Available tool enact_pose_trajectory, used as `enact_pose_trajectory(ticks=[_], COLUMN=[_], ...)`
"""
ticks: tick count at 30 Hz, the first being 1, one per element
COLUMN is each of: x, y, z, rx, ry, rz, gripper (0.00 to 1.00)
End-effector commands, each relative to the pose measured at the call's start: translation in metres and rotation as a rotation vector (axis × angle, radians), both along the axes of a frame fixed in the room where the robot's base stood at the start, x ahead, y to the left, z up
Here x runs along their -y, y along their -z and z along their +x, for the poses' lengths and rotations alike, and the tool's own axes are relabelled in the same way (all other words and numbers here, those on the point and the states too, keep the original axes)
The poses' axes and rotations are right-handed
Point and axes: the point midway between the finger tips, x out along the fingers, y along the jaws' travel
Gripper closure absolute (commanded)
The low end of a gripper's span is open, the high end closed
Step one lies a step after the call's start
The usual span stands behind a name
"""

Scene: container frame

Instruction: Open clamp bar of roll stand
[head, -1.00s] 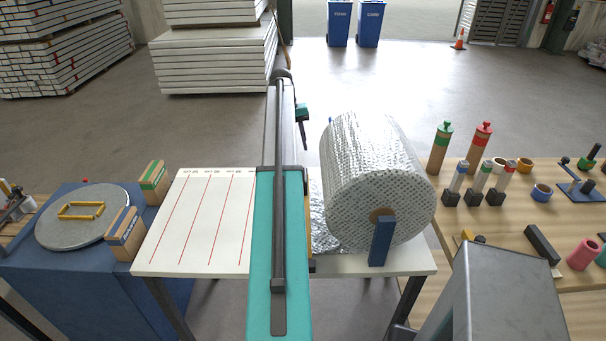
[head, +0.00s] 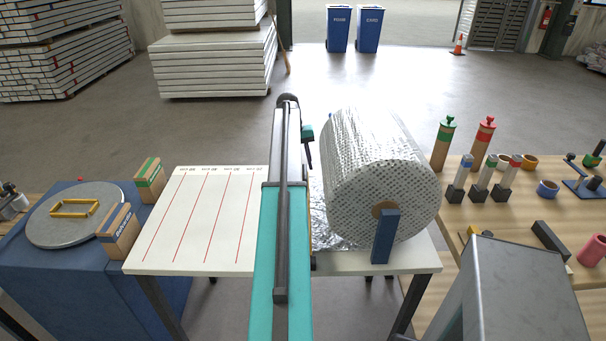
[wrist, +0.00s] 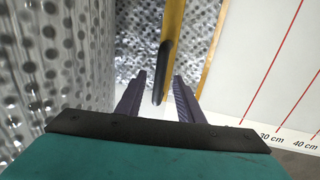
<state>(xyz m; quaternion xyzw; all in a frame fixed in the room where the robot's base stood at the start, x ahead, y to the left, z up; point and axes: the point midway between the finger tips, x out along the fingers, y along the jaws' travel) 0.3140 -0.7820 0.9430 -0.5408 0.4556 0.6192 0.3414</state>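The clamp bar (wrist: 173,25) is a yellow strip in the wrist view, lying along the foil sheet, with a black rounded grip (wrist: 162,70) at its near end. My gripper (wrist: 159,84) is open, with one dark finger on each side of the black grip. I cannot tell whether either finger touches it. In the head view my gripper (head: 309,153) points down beside the far end of the roll stand, and my teal arm hides most of the bar. The big bubble-foil roll (head: 375,170) stands to its right on a blue support (head: 384,237).
The white cutting table (head: 190,225) with red measuring lines lies left of my arm. A blue bench (head: 60,275) with a round plate stands further left. A wooden table (head: 440,290) with tools and tape rolls is at right. The foil roll stands close beside my gripper.

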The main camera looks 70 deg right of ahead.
Motion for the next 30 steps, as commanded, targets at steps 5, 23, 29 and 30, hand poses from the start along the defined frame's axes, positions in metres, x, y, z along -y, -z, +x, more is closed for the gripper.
enact_pose_trajectory(ticks=[5,23,29,30], x=[0.001,0.001,0.001,-0.004], y=[0.019,0.025,0.025,0.025], z=[-0.003,-0.004,-0.004,-0.004], rx=[0.0,0.0,-0.001,-0.001], ry=[0.0,-0.001,-0.001,-0.002], rz=[0.0,0.0,0.0,-0.001], gripper=[0.66,0.86,1.0,1.0])
